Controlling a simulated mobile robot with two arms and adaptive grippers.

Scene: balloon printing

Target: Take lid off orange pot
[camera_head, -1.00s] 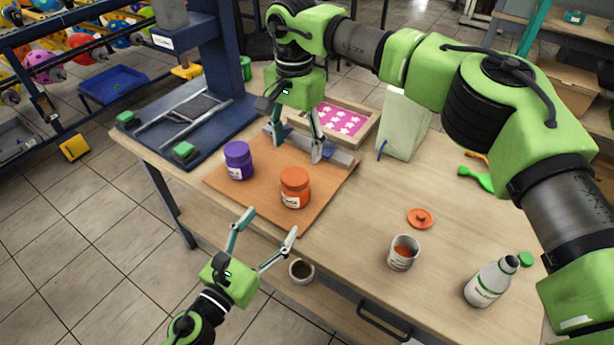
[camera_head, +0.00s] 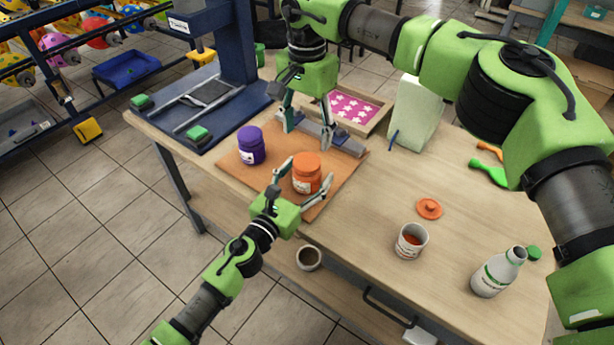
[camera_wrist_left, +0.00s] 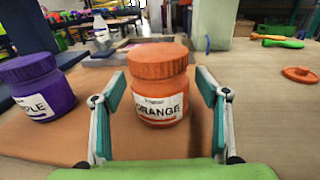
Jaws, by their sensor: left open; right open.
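The orange pot (camera_head: 306,178) stands upright on a brown board (camera_head: 262,178), with its orange lid (camera_wrist_left: 157,60) on. Its label reads "ORANGE" in the left wrist view. My left gripper (camera_head: 302,184) is open, its fingers on either side of the pot. In the left wrist view, gaps show between the pot and both fingers (camera_wrist_left: 160,108). My right gripper (camera_head: 307,128) is open and empty above the back of the board, behind the orange pot.
A purple pot (camera_head: 251,145) stands left of the orange pot. A metal squeegee-like bar (camera_head: 345,145) lies behind. To the right are a cup (camera_head: 411,241), an orange disc (camera_head: 429,208) and a white bottle (camera_head: 497,272).

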